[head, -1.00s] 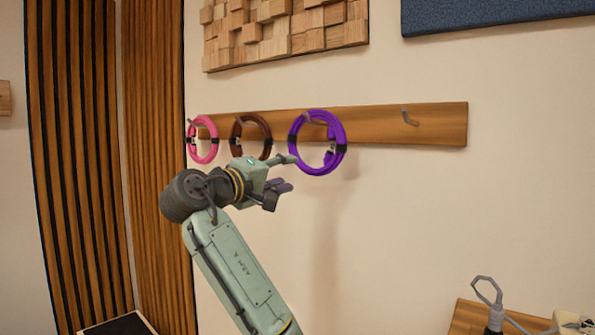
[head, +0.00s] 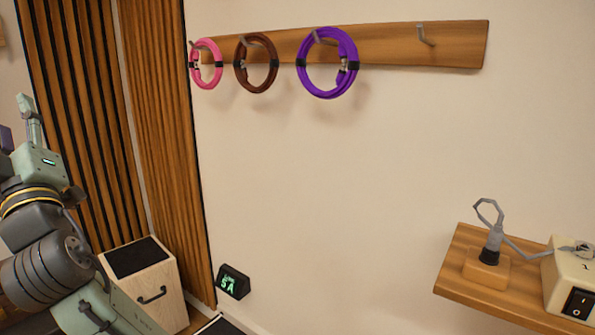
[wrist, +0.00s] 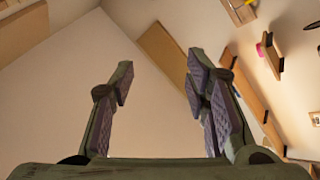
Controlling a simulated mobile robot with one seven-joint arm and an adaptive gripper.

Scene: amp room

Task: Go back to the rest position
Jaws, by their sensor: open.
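My gripper (head: 18,122) is at the left edge of the head view, partly cut off, with its fingers pointing up. In the wrist view my gripper (wrist: 160,82) has its fingers wide apart and nothing between them. It is well left of the wooden hook rail (head: 400,46) and touches nothing that I can see. A pink coil (head: 196,68), a brown coil (head: 241,70) and a purple coil (head: 305,78) hang on the rail. The right hook (head: 424,34) is empty.
A wooden cabinet (head: 160,270) with a dark top stands at the lower left, near my arm. A small black display (head: 234,284) is by the wall. A wooden shelf (head: 455,275) at the right bears a cable stand and a switch box (head: 560,275). The middle wall is clear.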

